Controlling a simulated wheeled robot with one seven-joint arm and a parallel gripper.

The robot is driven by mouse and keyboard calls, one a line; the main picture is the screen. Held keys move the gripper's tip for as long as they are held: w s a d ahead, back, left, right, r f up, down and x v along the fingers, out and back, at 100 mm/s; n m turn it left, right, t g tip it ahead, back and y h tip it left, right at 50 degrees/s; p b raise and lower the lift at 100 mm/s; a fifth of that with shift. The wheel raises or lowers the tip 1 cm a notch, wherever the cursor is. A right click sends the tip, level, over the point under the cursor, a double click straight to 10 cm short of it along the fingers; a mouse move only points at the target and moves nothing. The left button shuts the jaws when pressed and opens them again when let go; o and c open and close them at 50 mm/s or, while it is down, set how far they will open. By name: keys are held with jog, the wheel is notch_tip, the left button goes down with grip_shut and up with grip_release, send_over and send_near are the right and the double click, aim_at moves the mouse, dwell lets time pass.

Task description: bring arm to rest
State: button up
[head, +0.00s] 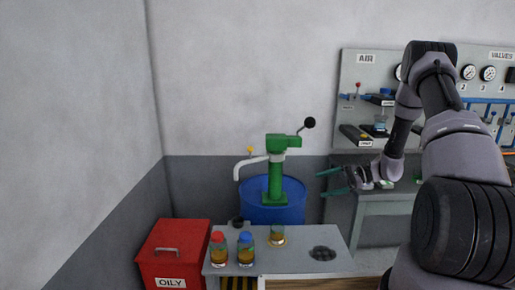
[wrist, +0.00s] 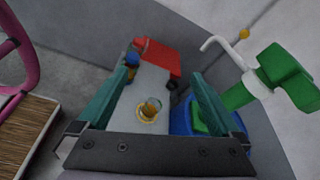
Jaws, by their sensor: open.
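My gripper (head: 330,182) is at the right of the head view, at the end of my raised and bent arm. Its two green fingers are apart and nothing is between them. It is in the air to the right of the green hand pump (head: 276,170), in front of the panel wall. In the wrist view my gripper (wrist: 150,95) shows its spread fingers along both sides, with the grey table (wrist: 146,85) farther off between them. The gripper touches nothing that I can see.
The grey table (head: 300,262) holds a red-capped bottle (head: 217,250), a blue-capped bottle (head: 245,250) and an open jar (head: 277,236). A blue drum (head: 270,214) stands behind, a red OILY bin (head: 172,250) at left. A workbench (head: 385,206) and AIR panel (head: 362,85) stand at right.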

jog(key=s+a+r+n+g+h, duration=0.1)
jog(key=s+r+n+h, duration=0.3)
jog(key=r, duration=0.7)
jog(key=s+a+r+n+h, duration=0.2)
jog(key=s+r, duration=0.4)
jog(key=r, duration=0.5)
jog(key=s+d+r+n+t+h, duration=0.1)
jog(key=s+r+n+t+h, duration=0.1)
jog(key=s+r, duration=0.5)
jog(key=s+d+r+n+t+h, duration=0.2)
jog(key=s+r+t+h, duration=0.2)
jog(key=s, duration=0.6)
notch_tip(320, 180, up, 3)
jog(key=shift+s+f+t, duration=0.1)
jog(key=shift+s+t, duration=0.2)
jog(key=shift+t, duration=0.2)
